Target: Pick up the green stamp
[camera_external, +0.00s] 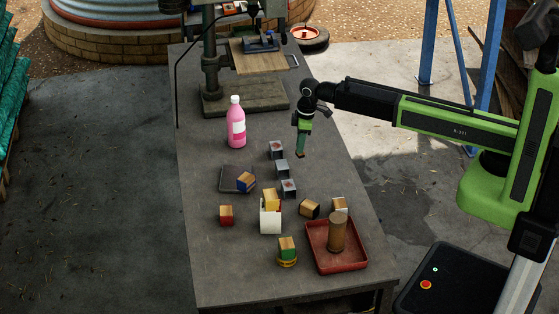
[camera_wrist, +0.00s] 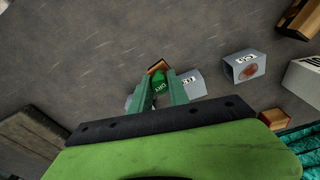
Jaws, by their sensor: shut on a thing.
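A green stamp (camera_wrist: 158,84) with a wooden end and pale lettering sits between the two fingers of my gripper (camera_wrist: 160,88) in the wrist view. My gripper is shut on it. In the external view my gripper (camera_external: 301,146) hangs over the right part of the bench, and a small brown end shows at its tip. The held stamp appears clear of the bench top. Another block with a wooden top and green lower part (camera_external: 287,247) rests on a yellow ring at the front of the bench.
Grey blocks (camera_external: 282,170) stand left of and below my gripper. A pink bottle (camera_external: 236,125) stands further left. A white box (camera_external: 270,219), a red tray (camera_external: 314,255) with a brown cylinder, and several wooden-topped blocks fill the front. A drill press (camera_external: 212,70) stands behind.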

